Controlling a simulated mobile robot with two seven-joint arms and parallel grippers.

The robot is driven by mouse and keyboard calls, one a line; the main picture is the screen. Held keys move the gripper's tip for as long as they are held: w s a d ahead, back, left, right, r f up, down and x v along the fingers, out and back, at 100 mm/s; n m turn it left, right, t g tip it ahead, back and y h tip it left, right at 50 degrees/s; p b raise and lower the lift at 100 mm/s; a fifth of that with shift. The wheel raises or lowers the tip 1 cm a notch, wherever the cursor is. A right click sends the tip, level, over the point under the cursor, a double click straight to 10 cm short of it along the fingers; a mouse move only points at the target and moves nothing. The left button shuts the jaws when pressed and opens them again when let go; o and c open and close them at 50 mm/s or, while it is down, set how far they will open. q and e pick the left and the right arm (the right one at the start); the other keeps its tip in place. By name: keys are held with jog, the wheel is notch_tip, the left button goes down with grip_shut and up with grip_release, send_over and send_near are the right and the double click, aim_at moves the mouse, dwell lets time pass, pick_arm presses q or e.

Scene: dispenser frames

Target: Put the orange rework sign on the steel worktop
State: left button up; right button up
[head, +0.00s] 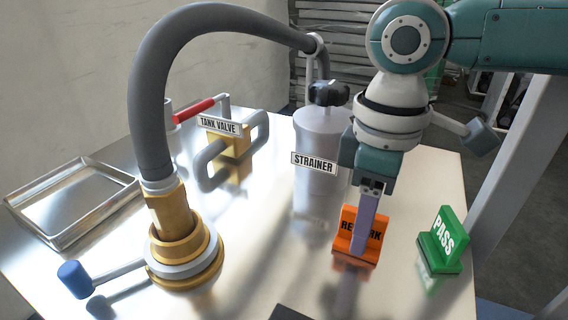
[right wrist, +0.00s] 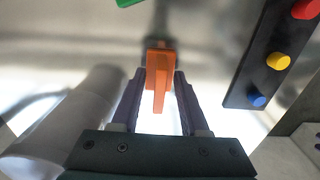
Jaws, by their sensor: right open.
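The orange rework sign (head: 343,243) stands upright on the steel worktop (head: 250,268), right of the strainer. Its dark lettering is partly hidden by my right gripper (head: 368,247), which points down at it. In the right wrist view the orange sign (right wrist: 160,65) shows between the two purple fingers of the right gripper (right wrist: 159,82). The fingers are spread, one on each side of the sign's upright plate, with a visible gap on both sides. My left gripper is not in view.
The grey strainer (head: 316,195) stands close left of the gripper. The green pass sign (head: 443,235) is to the right. A dark button box (right wrist: 262,60) lies near the sign. A hose, the tank valve (head: 234,152) and a metal tray (head: 72,200) fill the left side.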

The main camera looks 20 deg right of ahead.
notch_tip(320, 180, up, 11)
jog(key=shift+r+p, duration=0.2)
jog(key=shift+p, duration=0.9)
jog(key=shift+r, duration=0.5)
